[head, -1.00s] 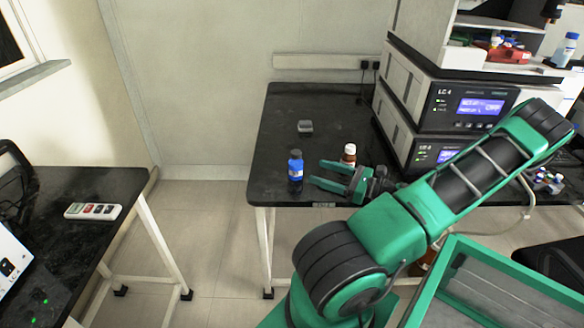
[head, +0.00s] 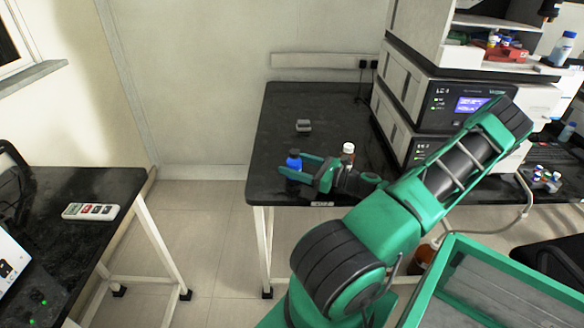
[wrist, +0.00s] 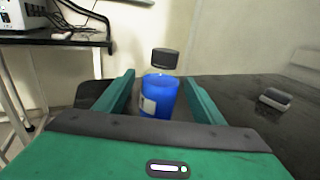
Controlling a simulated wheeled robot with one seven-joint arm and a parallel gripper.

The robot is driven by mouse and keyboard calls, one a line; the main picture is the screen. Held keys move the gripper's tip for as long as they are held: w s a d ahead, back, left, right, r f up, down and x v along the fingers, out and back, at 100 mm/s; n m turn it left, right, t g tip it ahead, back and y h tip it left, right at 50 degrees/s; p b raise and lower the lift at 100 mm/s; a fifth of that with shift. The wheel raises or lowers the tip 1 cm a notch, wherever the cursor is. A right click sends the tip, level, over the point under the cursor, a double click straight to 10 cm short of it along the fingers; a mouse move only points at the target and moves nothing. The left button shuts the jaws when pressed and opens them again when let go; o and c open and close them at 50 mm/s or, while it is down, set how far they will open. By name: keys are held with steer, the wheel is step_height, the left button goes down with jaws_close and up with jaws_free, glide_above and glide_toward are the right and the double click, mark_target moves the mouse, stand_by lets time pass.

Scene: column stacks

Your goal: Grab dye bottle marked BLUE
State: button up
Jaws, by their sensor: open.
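The blue dye bottle (head: 293,161) stands upright near the left front edge of the black bench, with a dark cap. In the wrist view the blue bottle (wrist: 158,97) shows between the two green fingers, with part of a white label; the lettering cannot be read. My gripper (head: 300,168) is open, its fingers on either side of the bottle. In the wrist view my gripper (wrist: 160,95) shows gaps between the fingers and the bottle. The bottle's lower part is hidden by my gripper.
A brown bottle with a white cap (head: 348,155) stands just right of my gripper. A small grey block (head: 304,126) lies farther back on the black bench (head: 285,105). Stacked LC instruments (head: 440,110) stand to the right. The bench's back left is clear.

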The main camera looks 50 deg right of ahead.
steer(key=c, duration=1.3)
steer(key=shift+o, duration=0.2)
steer(key=shift+r, duration=0.1)
